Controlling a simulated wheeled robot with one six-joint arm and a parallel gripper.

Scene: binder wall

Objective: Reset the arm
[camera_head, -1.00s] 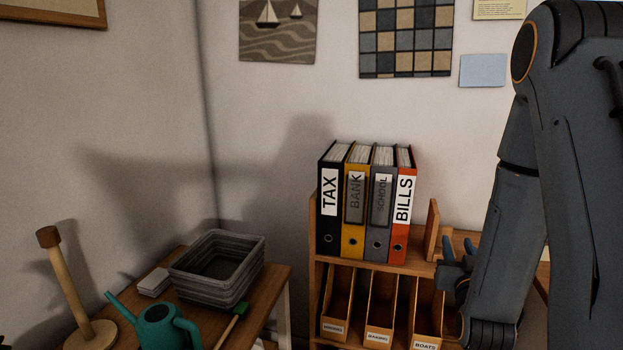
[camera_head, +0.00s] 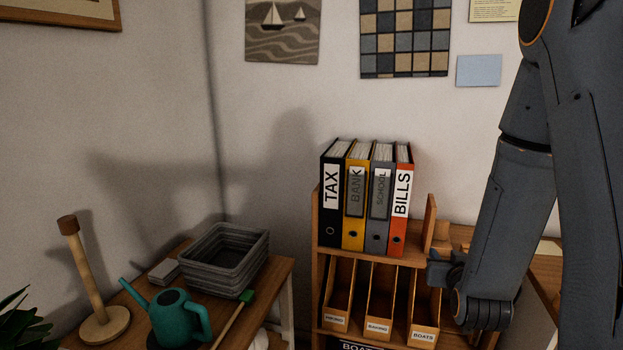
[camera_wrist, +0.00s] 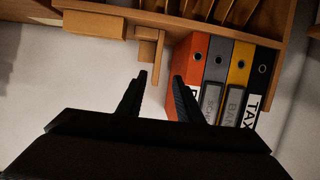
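My gripper (camera_head: 440,272) is at the right end of the shelf in the head view, in front of its right side and seen partly edge-on. In the wrist view my gripper (camera_wrist: 160,90) has its two dark fingers spread apart with nothing between them. A row of binders stands upright on the shelf top: black TAX (camera_head: 331,205), yellow BANK (camera_head: 355,220), grey SCHOOL (camera_head: 378,220) and red BILLS (camera_head: 401,205). In the wrist view the red binder (camera_wrist: 188,65) lies just beyond the right finger; I cannot tell whether they touch.
The wooden shelf (camera_head: 317,275) holds labelled magazine files (camera_head: 379,305) below. A wooden bookend (camera_head: 429,222) stands right of the binders. A side table (camera_head: 268,290) at left carries a grey basket (camera_head: 225,262), a teal watering can (camera_head: 175,318) and a wooden stand (camera_head: 90,285).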

